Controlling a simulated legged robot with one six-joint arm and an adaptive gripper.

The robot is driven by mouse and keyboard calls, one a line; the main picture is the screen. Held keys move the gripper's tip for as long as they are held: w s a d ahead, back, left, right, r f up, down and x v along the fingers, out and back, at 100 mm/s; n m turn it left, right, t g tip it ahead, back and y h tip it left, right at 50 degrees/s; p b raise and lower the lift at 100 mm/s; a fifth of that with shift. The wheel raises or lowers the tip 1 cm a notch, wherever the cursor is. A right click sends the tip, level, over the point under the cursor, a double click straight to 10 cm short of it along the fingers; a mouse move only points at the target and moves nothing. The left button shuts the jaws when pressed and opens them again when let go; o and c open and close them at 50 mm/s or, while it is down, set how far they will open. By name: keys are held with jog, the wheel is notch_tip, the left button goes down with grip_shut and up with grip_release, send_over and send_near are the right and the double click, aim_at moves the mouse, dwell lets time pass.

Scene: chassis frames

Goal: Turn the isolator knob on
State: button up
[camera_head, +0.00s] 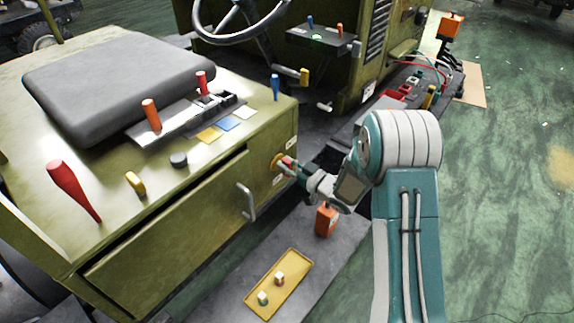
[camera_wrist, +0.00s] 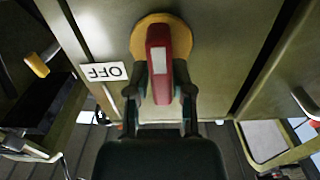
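The isolator knob (camera_wrist: 159,60) is a red handle with a pale stripe, on a round yellow base (camera_wrist: 142,36) fixed to the olive panel. In the head view the knob (camera_head: 287,160) sits at the right end of the cabinet, partly hidden by my gripper (camera_head: 293,166). In the wrist view my gripper (camera_wrist: 161,80) has one finger on each side of the handle. A small gap seems to show beside the handle, so the fingers look open around it. An OFF label (camera_wrist: 104,71), upside down, lies left of the knob.
The olive cabinet (camera_head: 180,235) has a metal door handle (camera_head: 247,202) below and left of the knob. A steering wheel (camera_head: 240,22) stands behind.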

jog(key=shift+o, duration=0.6)
jog(key=v, duration=1.1)
jog(key=shift+s+d, duration=0.3)
